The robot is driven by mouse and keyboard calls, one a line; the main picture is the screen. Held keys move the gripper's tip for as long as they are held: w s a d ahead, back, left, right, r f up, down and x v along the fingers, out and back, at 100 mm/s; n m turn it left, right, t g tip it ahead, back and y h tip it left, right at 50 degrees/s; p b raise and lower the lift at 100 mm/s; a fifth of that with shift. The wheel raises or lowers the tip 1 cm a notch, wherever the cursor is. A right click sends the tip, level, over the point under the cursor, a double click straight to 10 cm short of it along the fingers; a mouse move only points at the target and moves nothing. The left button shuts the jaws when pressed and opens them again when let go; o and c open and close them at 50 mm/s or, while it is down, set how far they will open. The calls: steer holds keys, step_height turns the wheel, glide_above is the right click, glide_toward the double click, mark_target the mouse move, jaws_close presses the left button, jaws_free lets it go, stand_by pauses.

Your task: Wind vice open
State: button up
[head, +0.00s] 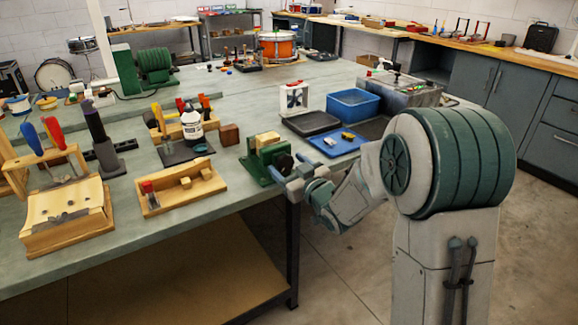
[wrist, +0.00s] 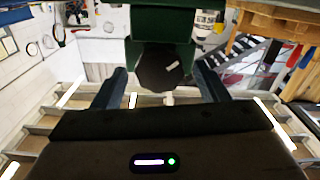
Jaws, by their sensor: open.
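The green vice (head: 262,164) stands at the front edge of the bench, with wooden pieces at its top. A dark round knob or handle (head: 284,162) faces out from its front, toward my arm. My gripper (head: 287,178) is at the front of the vice, just off the bench edge. In the wrist view the vice's green body (wrist: 162,25) is at the top and the dark many-sided knob (wrist: 160,68) sits between the two fingers of my open gripper (wrist: 160,84). I see gaps between the knob and the fingers. The vice's jaw gap is not clear from here.
A wooden tray with blocks (head: 180,193) lies left of the vice. A blue mat (head: 337,142), a dark tray (head: 311,123) and a blue bin (head: 353,103) lie to the right. A white bottle (head: 192,126) stands behind. Open floor lies before the bench.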

steer(key=c, duration=1)
steer(key=shift+f+n+b, duration=0.15)
steer(key=shift+n+b, duration=0.15)
steer(key=shift+b, duration=0.35)
